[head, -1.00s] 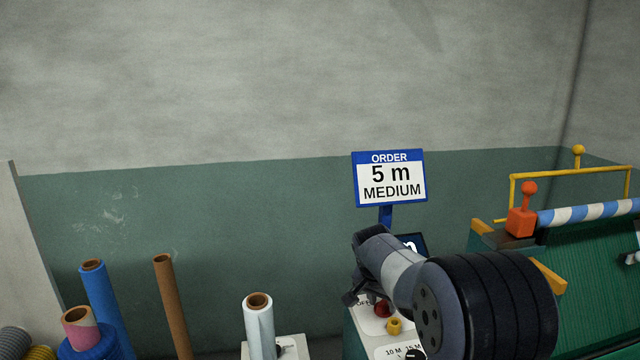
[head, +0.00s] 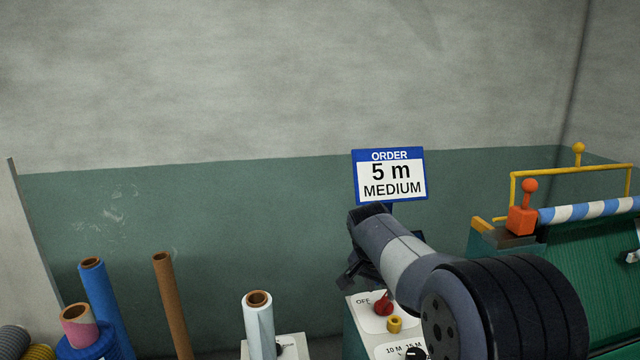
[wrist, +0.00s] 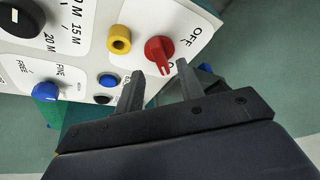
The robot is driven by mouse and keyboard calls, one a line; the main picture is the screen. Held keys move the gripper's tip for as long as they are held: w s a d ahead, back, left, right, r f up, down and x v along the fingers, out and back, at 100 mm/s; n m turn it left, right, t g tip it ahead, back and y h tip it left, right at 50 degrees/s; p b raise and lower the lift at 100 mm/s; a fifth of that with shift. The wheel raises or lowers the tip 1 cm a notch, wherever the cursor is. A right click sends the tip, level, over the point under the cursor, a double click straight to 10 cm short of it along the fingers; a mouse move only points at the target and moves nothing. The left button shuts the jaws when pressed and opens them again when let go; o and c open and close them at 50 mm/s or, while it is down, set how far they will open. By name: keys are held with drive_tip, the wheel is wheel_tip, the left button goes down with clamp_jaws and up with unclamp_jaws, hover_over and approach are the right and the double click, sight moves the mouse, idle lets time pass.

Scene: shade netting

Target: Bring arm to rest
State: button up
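My arm reaches in from the lower right of the head view, and my gripper (head: 362,268) is near the control panel (head: 353,318), partly hidden by my own arm. In the wrist view my gripper (wrist: 158,80) has its two fingers apart with nothing between them. The fingertips are near the red rotary knob (wrist: 160,52) on the panel; I cannot tell whether they touch it. The red knob also shows in the head view (head: 383,303), beside the "OFF" mark.
The panel also bears a yellow button (wrist: 119,39), a black dial (wrist: 20,16) and blue knobs (wrist: 46,92). An order sign (head: 390,176) reads "5 m MEDIUM". Several rolls, including a white one (head: 259,325), stand left. A machine with green netting (head: 600,270) stands right.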

sight(386, 301)
drive_tip(key=x, duration=0.5)
drive_tip(key=shift+d+f+p, duration=0.1)
drive_tip(key=shift+f+p, duration=0.1)
drive_tip(key=shift+p, duration=0.1)
drive_tip(key=shift+r+n, duration=0.25)
drive_tip(key=shift+n, duration=0.15)
drive_tip(key=shift+s+n+y, duration=0.1)
drive_tip(key=shift+n+y, duration=0.2)
drive_tip(key=shift+d+n+t+y+p, duration=0.2)
drive_tip(key=shift+n+y+p, duration=0.25)
drive_tip(key=shift+n, duration=0.65)
drive_tip(key=shift+d+n+t+y+p, duration=0.15)
drive_tip(key=shift+n+y+p, duration=0.3)
drive_tip(key=shift+n, duration=0.65)
